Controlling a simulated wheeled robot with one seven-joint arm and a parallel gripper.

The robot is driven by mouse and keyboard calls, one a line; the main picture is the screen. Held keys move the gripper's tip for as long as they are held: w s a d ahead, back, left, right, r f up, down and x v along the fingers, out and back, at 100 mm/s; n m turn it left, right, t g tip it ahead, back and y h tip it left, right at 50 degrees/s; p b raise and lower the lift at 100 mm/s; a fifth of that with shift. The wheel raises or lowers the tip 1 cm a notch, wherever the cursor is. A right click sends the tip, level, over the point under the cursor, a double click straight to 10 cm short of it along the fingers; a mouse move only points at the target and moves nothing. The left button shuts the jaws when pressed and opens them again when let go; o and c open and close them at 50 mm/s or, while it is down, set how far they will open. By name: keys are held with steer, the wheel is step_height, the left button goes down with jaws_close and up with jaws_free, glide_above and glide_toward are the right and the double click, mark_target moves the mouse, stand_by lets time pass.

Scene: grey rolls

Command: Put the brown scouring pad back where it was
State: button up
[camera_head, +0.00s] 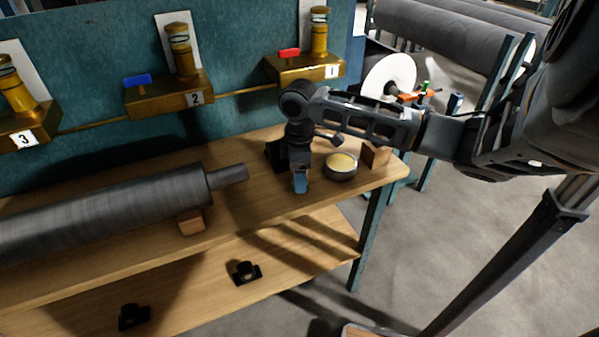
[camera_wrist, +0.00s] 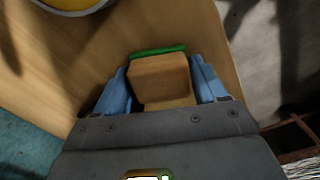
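A brown block-shaped pad with a green far edge, which I take to be the brown scouring pad (camera_wrist: 160,78), sits between the two blue fingers of my gripper (camera_wrist: 160,82) in the wrist view. The fingers lie close against both its sides, and my gripper looks shut on it. In the head view my gripper (camera_head: 300,184) points down at the wooden bench (camera_head: 262,205), near its front edge and left of a round tin. The pad is mostly hidden there by the fingers. I cannot tell whether it touches the bench top.
The round tin (camera_head: 341,168) with yellow contents stands close to the right; a wooden block (camera_head: 376,154) is beyond it. A grey roll (camera_head: 110,212) lies on the left. Brass valves (camera_head: 306,66) line the teal panel behind. The lower shelf (camera_head: 215,275) holds small black parts.

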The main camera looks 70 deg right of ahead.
steer(key=o, duration=0.3)
steer(key=shift+o, duration=0.2)
